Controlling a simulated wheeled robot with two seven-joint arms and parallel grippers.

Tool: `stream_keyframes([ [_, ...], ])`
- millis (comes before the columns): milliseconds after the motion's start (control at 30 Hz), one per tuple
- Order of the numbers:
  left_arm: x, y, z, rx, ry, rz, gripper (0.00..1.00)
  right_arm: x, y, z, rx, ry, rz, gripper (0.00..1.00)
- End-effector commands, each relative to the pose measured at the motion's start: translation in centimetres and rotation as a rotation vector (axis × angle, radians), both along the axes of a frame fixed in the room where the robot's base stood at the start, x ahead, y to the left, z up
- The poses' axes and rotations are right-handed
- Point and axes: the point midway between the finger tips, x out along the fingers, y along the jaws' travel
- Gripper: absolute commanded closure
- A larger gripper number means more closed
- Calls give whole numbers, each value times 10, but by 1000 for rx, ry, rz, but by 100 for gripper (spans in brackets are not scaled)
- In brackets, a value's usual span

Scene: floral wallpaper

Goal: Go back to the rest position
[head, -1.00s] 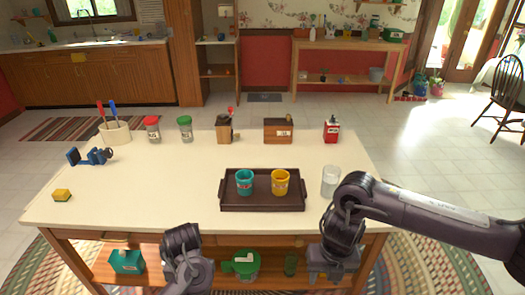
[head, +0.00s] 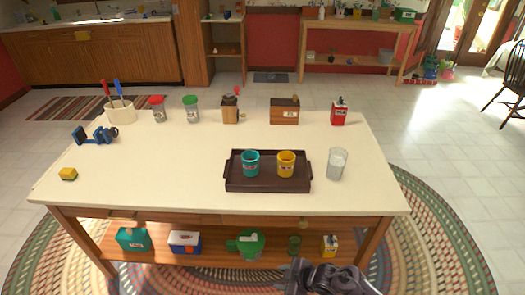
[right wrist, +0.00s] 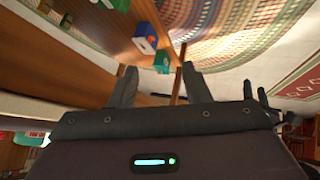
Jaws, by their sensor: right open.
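My right gripper (head: 294,274) is low at the bottom edge of the head view, in front of the table and its lower shelf. In the right wrist view its two fingers (right wrist: 158,70) are apart with nothing between them. My left gripper is not in the head view. On the white-topped table (head: 180,180), a dark tray (head: 268,185) holds a teal cup (head: 251,163) and a yellow cup (head: 286,163). A clear glass (head: 337,164) stands just right of the tray.
The lower shelf holds a teal box (head: 133,239), a blue-and-white box (head: 185,241), a green container (head: 250,244) and a yellow can (head: 329,244). Jars, a wooden box (head: 284,111) and a red tin (head: 339,113) line the table's back. Floor right of the table is clear.

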Motion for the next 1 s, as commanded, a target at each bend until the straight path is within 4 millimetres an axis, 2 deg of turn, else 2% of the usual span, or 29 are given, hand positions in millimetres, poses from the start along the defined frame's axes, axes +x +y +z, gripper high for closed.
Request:
stream_keyframes([
  [33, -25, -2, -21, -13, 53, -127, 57, -25, -15, -36, 13, 77, -125, 57],
  [100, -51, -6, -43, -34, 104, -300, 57, -53, -38, -74, 15, 157, -285, 57],
  [167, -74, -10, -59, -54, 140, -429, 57, -83, -57, -104, 6, 222, -408, 57],
  [200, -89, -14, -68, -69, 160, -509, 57, -104, -70, -122, -3, 263, -484, 57],
  [267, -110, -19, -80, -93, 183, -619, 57, -139, -88, -147, -22, 322, -589, 57],
  [300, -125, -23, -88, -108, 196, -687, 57, -163, -99, -162, -38, 360, -656, 57],
  [433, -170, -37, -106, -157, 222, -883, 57, -247, -132, -201, -98, 474, -851, 57],
  [500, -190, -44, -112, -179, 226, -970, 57, -290, -147, -215, -135, 524, -937, 57],
  [600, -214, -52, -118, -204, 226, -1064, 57, -342, -162, -227, -181, 582, -1033, 57],
  [700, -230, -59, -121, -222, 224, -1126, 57, -377, -172, -233, -216, 617, -1094, 57],
  [800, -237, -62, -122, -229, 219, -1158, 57, -396, -176, -235, -234, 634, -1125, 57],
  [1000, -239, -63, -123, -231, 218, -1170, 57, -401, -178, -235, -239, 639, -1136, 57],
])
